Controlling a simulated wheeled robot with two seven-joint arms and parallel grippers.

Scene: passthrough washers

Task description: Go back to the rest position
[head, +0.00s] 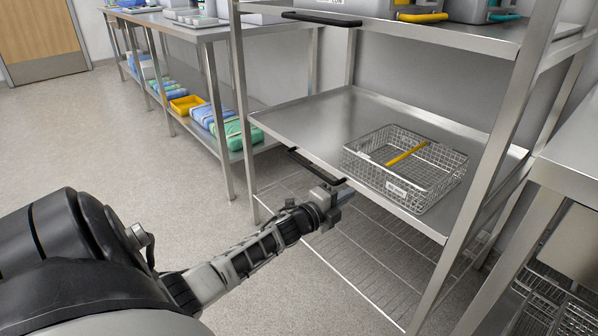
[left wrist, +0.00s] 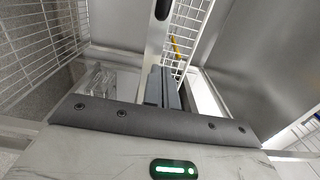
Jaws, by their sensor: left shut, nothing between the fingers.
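My left arm reaches in from the left in the head view. Its gripper (head: 341,198) is at the front edge of the steel middle shelf (head: 318,115), just below the black handle (head: 317,168) on that edge. In the left wrist view the fingers of my left gripper (left wrist: 162,88) are together with nothing between them. A wire basket (head: 405,172) sits on the shelf to the right of the gripper, apart from it, with a yellow bar (head: 407,153) across it. My right gripper is not in view.
A lower wire shelf (head: 372,258) is under the gripper. A steel table (head: 190,30) with blue and green packs (head: 236,132) and a yellow tray (head: 187,104) on its lower shelf stands behind. Another steel table (head: 575,150) is at the right. Open floor (head: 90,130) lies at the left.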

